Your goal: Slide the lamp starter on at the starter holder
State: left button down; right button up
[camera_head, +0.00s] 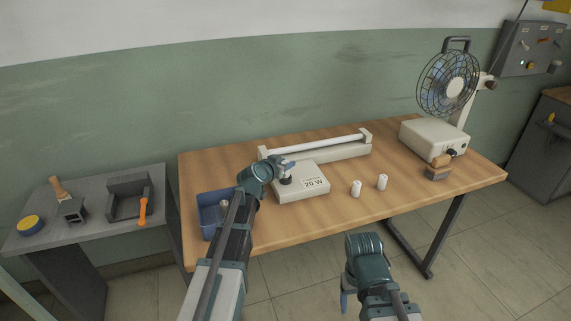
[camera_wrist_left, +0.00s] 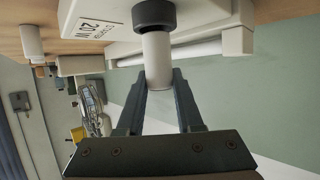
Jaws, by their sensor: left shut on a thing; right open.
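My left gripper (camera_head: 284,165) is shut on a white cylindrical lamp starter, largely hidden in the head view. In the left wrist view the gripper's fingers (camera_wrist_left: 159,84) grip the sides of the starter (camera_wrist_left: 158,58). The starter's far end meets the black round starter holder (camera_wrist_left: 154,13) in that view; I cannot tell whether it is seated or only in line. The holder (camera_head: 285,181) sits on a pale box (camera_head: 302,193) labelled 20 W. My right gripper (camera_head: 349,292) is open and empty in front of the table.
Two more white cylinders (camera_head: 356,188) (camera_head: 382,181) stand on the table right of the box. A tube lamp fixture (camera_head: 320,152) lies behind it. A blue bin (camera_head: 209,212) is at the left edge, a fan (camera_head: 448,85) and a brush (camera_head: 438,170) at the right.

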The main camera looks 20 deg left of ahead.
pick_arm(q)
jog(key=shift+f+b, duration=1.1)
jog(key=shift+f, duration=0.05)
jog(key=shift+c, duration=2.4)
grip_release()
jog(key=p+v, duration=0.5)
jog(key=v, duration=0.9)
jog(key=shift+w, duration=0.1)
jog(key=s+d+f+m+g+h+p, duration=0.1)
jog(key=s+d+f+g+p, duration=0.15)
jog(key=s+d+g, duration=0.4)
jog(key=s+d+f+m+g+h+p, duration=0.1)
jog(key=s+d+f+m+p, duration=0.15)
jog(key=d, duration=0.75)
jog(key=s+d+n+g+y+p, duration=0.1)
jog(key=s+g+y, duration=0.2)
jog(key=s, duration=0.4)
jog(key=s+d+f+n+g+y+p, duration=0.1)
jog(key=s+g+y, duration=0.2)
jog(key=s, duration=0.5)
jog(key=shift+d+f, duration=0.3)
jog(key=shift+d, duration=0.1)
